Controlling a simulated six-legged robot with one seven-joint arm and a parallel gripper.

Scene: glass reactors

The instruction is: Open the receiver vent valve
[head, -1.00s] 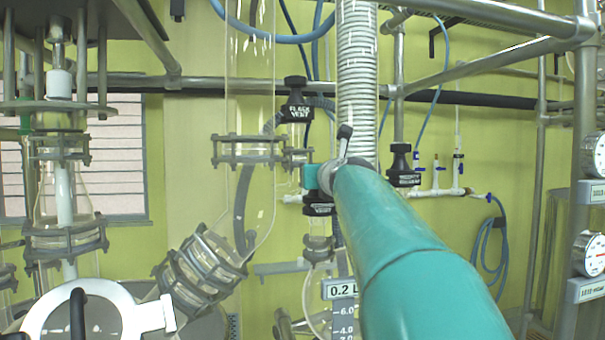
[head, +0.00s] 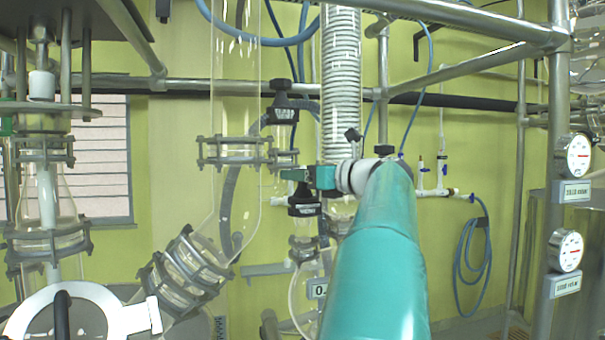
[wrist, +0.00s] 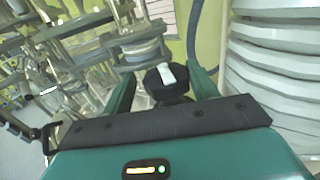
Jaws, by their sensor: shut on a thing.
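A black valve knob with a small label (head: 304,203) stands on a clear glass neck, left of the coiled white column; the label is too small to read. My gripper (head: 298,177) reaches it from the right, its teal fingers at the knob's top. In the wrist view the black knob (wrist: 167,88), with a white mark on top, sits between the two teal fingers of my gripper (wrist: 162,92). The gripper is shut on it. Part of the knob is hidden by the gripper's dark front edge.
Another black valve (head: 283,103) stands just above, on the glass by the large tube. A glass flask with clamps (head: 185,270) is at the lower left. The white coiled column (head: 342,90) rises close behind my gripper. Gauges (head: 578,155) are at the right.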

